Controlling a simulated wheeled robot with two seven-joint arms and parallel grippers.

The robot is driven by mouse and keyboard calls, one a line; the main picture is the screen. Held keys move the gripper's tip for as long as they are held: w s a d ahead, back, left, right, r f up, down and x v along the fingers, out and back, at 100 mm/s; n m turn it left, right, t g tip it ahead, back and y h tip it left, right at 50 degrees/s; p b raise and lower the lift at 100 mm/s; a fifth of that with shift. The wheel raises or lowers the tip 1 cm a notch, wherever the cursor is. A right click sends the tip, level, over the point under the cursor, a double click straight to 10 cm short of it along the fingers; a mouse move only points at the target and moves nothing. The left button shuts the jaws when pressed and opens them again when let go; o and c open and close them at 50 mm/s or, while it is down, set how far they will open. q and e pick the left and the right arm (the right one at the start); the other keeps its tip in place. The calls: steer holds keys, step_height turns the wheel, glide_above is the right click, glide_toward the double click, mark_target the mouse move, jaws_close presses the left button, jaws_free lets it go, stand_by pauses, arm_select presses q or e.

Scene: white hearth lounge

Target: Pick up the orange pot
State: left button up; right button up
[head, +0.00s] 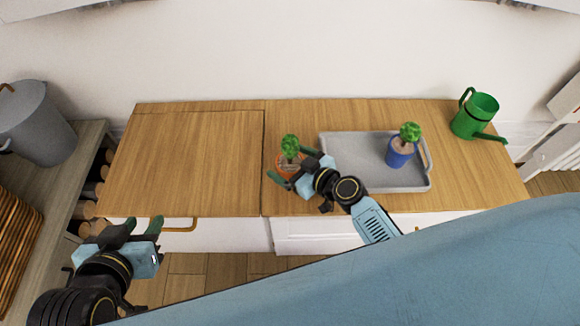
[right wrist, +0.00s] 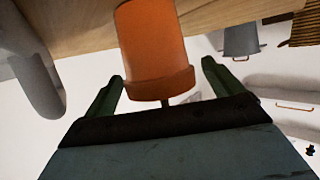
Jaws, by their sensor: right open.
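The orange pot (head: 283,171) holds a small green plant (head: 290,146) and stands on the wooden cabinet top, just left of the grey tray. My right gripper (head: 291,169) is at the pot in the head view and partly covers it. In the right wrist view the orange pot (right wrist: 154,50) lies between the two green fingers of my right gripper (right wrist: 164,82), which are spread with a gap on each side. My left gripper (head: 142,226) is low at the left, in front of the cabinet's front edge, with its fingers apart and nothing between them.
The grey tray (head: 350,143) carries a blue pot (head: 398,153) with a plant. A green watering can (head: 474,116) stands at the cabinet's right end. The left half of the cabinet top (head: 190,160) is bare. A grey bucket (head: 36,122) stands farther left.

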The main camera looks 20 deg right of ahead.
steer(key=shift+w+a+f, duration=0.1)
steer(key=shift+w, duration=0.1)
steer(key=c, duration=1.3)
steer(key=shift+c, duration=0.3)
